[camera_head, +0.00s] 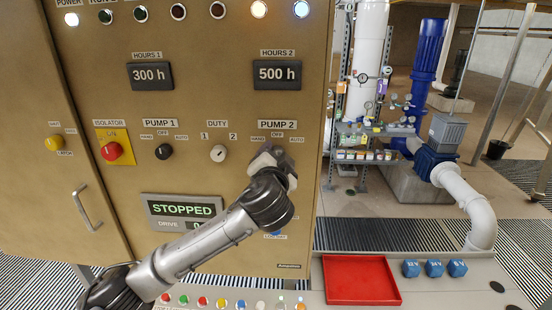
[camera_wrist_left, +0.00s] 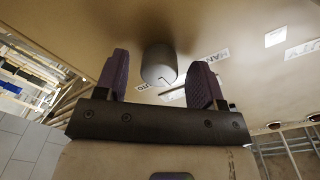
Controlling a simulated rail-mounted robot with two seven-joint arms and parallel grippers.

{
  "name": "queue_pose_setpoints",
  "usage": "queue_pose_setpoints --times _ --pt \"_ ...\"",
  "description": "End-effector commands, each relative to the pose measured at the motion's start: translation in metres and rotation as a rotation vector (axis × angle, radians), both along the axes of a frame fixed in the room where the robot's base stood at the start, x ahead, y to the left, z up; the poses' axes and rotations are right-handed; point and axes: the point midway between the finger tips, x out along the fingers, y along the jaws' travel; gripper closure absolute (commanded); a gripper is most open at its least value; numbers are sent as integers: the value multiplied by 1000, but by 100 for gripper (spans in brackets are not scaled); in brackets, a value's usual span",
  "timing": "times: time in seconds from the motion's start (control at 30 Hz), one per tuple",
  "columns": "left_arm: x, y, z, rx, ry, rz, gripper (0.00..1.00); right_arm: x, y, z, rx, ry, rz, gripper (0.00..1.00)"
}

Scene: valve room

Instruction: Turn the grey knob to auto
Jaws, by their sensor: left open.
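The grey knob (camera_wrist_left: 159,64) is a short cylinder with a thin dark mark on its face, standing out from the tan panel in the left wrist view. My left gripper (camera_wrist_left: 160,82) is open, with one dark finger on each side of the knob and visible gaps between. Part of an AUTO label (camera_wrist_left: 147,86) shows beside the knob; I cannot tell which setting the mark points to. In the head view my left gripper (camera_head: 272,160) is at the panel under the PUMP 2 label (camera_head: 277,125) and hides the knob there. My right gripper is not in view.
Left of the gripper are the cream DUTY knob (camera_head: 218,153), black PUMP 1 knob (camera_head: 164,152) and red isolator (camera_head: 112,151). A STOPPED display (camera_head: 183,210) is below. A red tray (camera_head: 360,280) and blue blocks (camera_head: 434,268) are at lower right.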

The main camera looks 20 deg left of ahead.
Motion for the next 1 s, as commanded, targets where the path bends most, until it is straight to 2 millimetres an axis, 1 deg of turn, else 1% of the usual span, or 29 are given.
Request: queue_pose_setpoints --times 0.13,0.63,0.67,0.83,1.0 --pt "0 0 0 0 0 0 37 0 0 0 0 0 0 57" --pt "0 0 0 0 0 0 85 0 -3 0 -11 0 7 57" --pt "0 0 0 0 0 0 86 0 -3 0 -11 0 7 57" --pt "0 0 1 14 5 0 86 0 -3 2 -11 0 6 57" --pt "0 0 2 77 26 -1 86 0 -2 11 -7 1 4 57"
